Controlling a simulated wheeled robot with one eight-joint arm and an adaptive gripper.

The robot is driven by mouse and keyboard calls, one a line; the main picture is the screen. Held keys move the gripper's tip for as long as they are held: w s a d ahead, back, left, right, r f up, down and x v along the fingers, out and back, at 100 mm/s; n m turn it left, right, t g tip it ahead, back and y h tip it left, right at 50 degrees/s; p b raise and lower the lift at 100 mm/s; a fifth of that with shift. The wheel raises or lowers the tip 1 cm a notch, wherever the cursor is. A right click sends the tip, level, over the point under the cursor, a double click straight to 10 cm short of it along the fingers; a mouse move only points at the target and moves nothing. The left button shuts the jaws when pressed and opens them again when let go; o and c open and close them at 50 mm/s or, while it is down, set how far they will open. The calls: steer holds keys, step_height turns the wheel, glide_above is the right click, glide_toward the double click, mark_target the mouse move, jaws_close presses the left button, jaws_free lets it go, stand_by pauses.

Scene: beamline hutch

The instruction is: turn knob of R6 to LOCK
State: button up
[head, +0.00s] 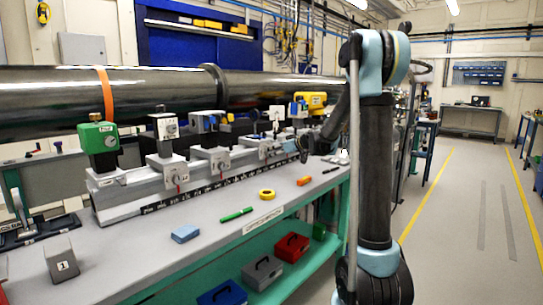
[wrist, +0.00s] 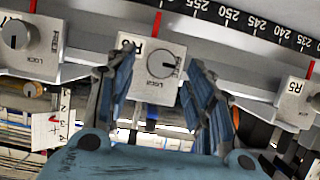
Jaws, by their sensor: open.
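The knob of R6 (wrist: 161,64) is a round grey dial on a white block (wrist: 154,91), in the middle of the wrist view. That view shows the labels turned over. The dial's dark line lies about level and points right, toward the FREE mark; LOCK is printed below the dial. My gripper (wrist: 160,60) is open, with one blue-grey finger on each side of the dial and nothing held. Whether the fingers touch the block cannot be told. In the head view my gripper (head: 303,147) is at the far end of the rail, where R6 cannot be made out.
Neighbouring blocks stand close: one with a similar knob (wrist: 16,35) at left, R5 (wrist: 297,98) at right. A black scale strip (wrist: 240,20) runs along the rail. The bench (head: 150,240) holds yellow tape (head: 267,194), a green marker (head: 236,214) and a blue block (head: 185,233).

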steer(key=shift+x, duration=1.35)
steer(key=c, duration=1.1)
